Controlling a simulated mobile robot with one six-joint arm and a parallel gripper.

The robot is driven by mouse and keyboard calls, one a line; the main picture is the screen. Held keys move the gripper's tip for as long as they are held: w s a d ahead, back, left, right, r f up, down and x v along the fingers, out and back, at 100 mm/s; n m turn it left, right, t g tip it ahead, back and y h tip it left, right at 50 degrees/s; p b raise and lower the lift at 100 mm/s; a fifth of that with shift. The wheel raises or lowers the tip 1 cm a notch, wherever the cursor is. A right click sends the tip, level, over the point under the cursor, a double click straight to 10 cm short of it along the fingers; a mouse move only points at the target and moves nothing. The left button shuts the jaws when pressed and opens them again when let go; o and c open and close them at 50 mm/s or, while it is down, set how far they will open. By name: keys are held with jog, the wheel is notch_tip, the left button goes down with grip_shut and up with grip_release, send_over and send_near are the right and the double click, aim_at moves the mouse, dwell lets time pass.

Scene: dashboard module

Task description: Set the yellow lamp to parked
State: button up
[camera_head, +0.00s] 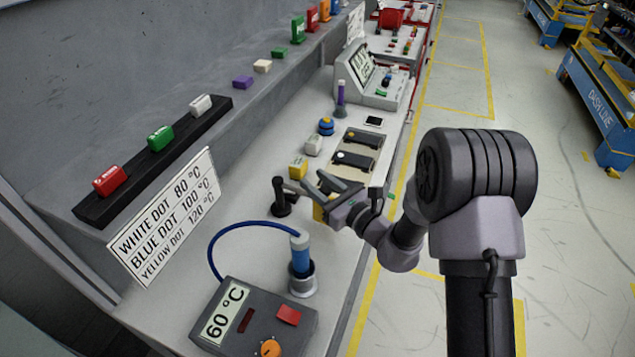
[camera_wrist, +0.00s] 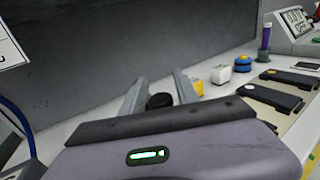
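My gripper (camera_head: 303,185) is open, its two fingers apart above the bench. A short black post with a rounded top (camera_head: 281,196) stands just left of the fingers; its black top (camera_wrist: 160,101) shows between them in the wrist view. I cannot tell whether they touch it. A yellow block (camera_head: 298,167) sits just behind the fingers and is partly hidden by the right finger in the wrist view (camera_wrist: 198,88). No part is plainly marked as a lamp or as parked. A yellow part under my gripper is mostly hidden.
A white block (camera_head: 313,145), a blue button (camera_head: 326,126) and dark panels (camera_head: 355,159) lie farther along the bench (camera_head: 235,245). Nearer are a blue cylinder (camera_head: 300,257) in a metal cup and a 60 °C box (camera_head: 262,312). A lettered sign (camera_head: 165,215) stands left.

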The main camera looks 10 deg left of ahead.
grip_shut()
dwell(1.2)
